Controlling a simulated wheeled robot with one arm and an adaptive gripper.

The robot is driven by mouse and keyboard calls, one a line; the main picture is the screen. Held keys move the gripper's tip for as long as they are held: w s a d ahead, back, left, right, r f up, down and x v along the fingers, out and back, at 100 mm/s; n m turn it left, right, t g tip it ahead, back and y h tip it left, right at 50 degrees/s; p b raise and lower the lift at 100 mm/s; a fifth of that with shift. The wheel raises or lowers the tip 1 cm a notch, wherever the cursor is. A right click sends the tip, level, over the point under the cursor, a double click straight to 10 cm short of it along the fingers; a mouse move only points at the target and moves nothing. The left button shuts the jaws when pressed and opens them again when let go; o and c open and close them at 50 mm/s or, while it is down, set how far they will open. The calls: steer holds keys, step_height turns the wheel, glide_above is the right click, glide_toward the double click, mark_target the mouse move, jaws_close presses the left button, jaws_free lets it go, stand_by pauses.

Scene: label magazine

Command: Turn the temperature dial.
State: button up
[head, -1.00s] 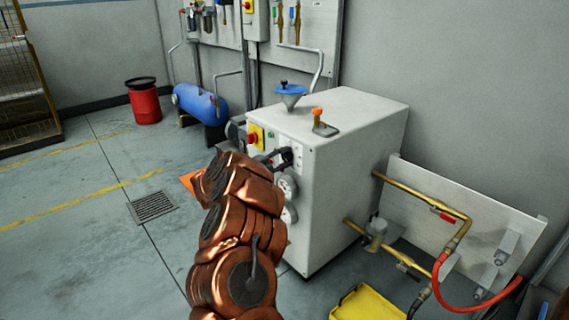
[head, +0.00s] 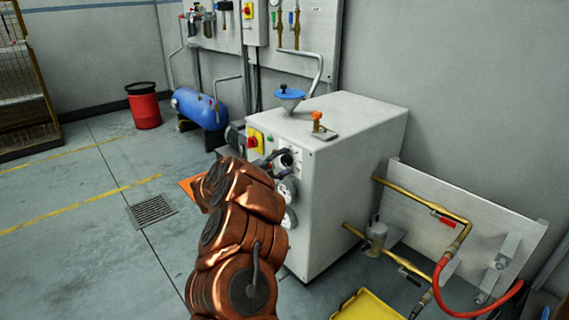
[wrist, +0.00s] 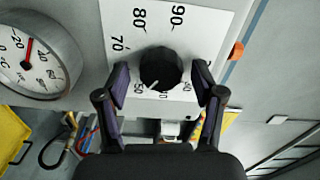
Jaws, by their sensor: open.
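The temperature dial is a round black knob (wrist: 160,68) on a white scale plate (wrist: 190,25) with numbers such as 50, 70, 80 and 90. A pale mark on the knob points to its lower left, near the 50. My gripper (wrist: 161,72) is open, with one finger on each side of the knob in the wrist view. Small gaps seem to show between the pads and the knob, but I cannot tell their depth. In the head view the knob (head: 287,159) is on the front of a light grey cabinet (head: 352,150), and my gripper (head: 270,162) is beside it, partly hidden by my copper arm.
A round gauge with a red needle (wrist: 35,52) sits next to the scale plate. A red button on a yellow plate (head: 254,139) is left of the dial. A blue funnel (head: 289,94) and an orange-topped lever (head: 317,119) are on top. Brass pipes (head: 405,190) run at right.

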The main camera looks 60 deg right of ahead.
steer(key=shift+a, duration=0.1)
steer(key=v, duration=1.1)
steer(key=shift+a, duration=0.4)
steer(key=shift+w+r, duration=0.1)
steer(key=shift+w, duration=0.05)
